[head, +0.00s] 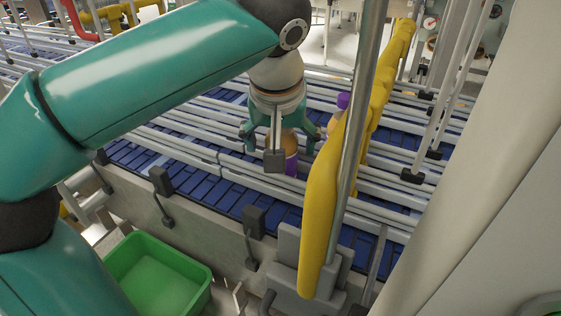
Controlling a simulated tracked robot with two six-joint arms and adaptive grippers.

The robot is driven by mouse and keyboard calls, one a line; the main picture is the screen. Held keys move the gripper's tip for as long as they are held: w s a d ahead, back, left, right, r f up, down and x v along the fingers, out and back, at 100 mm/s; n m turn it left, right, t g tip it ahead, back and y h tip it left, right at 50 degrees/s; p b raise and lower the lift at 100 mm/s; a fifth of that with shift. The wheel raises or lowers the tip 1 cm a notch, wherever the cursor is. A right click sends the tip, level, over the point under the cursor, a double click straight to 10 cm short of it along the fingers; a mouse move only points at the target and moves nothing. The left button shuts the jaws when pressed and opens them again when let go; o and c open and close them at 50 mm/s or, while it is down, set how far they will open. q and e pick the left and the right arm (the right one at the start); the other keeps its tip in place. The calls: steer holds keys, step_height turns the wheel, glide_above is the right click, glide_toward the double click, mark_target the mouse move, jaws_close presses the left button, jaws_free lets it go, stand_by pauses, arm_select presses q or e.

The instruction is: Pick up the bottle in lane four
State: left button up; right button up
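My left gripper (278,142) comes in from the left and points down over the blue conveyor lanes (230,196). Its fingers look spread apart. A bottle with an amber body and a purple band (291,166) stands below and between the fingers, partly hidden by the front finger; whether any finger touches it cannot be told. A second bottle with a purple cap (343,100) stands farther right, partly hidden behind the yellow padded post. Lane numbers cannot be read. My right gripper is not in view.
Several metal guide rails (190,150) run between the lanes. A yellow padded guard (320,205) and a steel pole (357,130) rise close to the right of my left gripper. A green bin (157,279) sits below the conveyor's near side.

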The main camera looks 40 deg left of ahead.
arm_select(q)
steer(key=shift+c, duration=0.2)
steer(key=shift+r, duration=0.1)
steer(key=c, duration=1.4)
steer(key=shift+c, duration=0.2)
